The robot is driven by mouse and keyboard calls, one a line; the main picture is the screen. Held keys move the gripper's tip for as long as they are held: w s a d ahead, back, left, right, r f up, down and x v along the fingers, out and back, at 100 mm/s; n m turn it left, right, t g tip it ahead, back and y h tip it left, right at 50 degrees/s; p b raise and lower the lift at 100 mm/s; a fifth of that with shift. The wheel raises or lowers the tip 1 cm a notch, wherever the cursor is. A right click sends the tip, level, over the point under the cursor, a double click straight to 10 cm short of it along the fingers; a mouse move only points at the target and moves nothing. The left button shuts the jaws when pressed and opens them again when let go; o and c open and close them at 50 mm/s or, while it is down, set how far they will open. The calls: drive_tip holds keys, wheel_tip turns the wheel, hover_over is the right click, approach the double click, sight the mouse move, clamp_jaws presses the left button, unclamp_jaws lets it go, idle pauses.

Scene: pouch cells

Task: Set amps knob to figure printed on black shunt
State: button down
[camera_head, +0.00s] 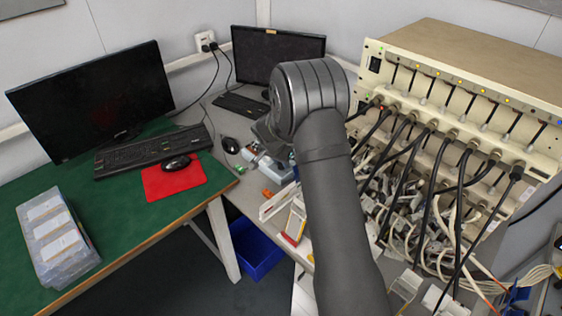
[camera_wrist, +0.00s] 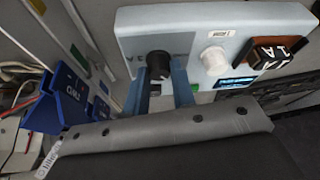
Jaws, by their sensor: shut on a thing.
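In the wrist view a grey-blue instrument box (camera_wrist: 135,22) carries a black knob (camera_wrist: 158,62) and a white knob (camera_wrist: 213,60) side by side. My gripper (camera_wrist: 160,85) has its two blue-grey fingers on either side of the black knob and is shut on it. The black shunt (camera_wrist: 283,48) sits on a brown base at the right; its white print seems to include "1A", with other marks I cannot read surely. Which knob is for amps cannot be read. In the head view my arm hides the gripper and knobs.
A small lit display (camera_wrist: 235,83) sits below the white knob. Blue parts (camera_wrist: 65,93) stand left of my gripper. In the head view, a beige rack (camera_head: 480,65) with dense cables (camera_head: 405,190) crowds the right; a green table (camera_head: 130,215) is at left.

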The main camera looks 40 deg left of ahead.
drive_tip(key=shift+m+h, duration=0.3)
drive_tip(key=shift+m, duration=0.5)
drive_tip(key=c, duration=1.2)
unclamp_jaws()
drive_tip(key=shift+r, duration=0.1)
drive_tip(key=v, duration=1.7)
drive_tip(key=shift+s, duration=0.15)
drive_tip(key=shift+a, duration=0.15)
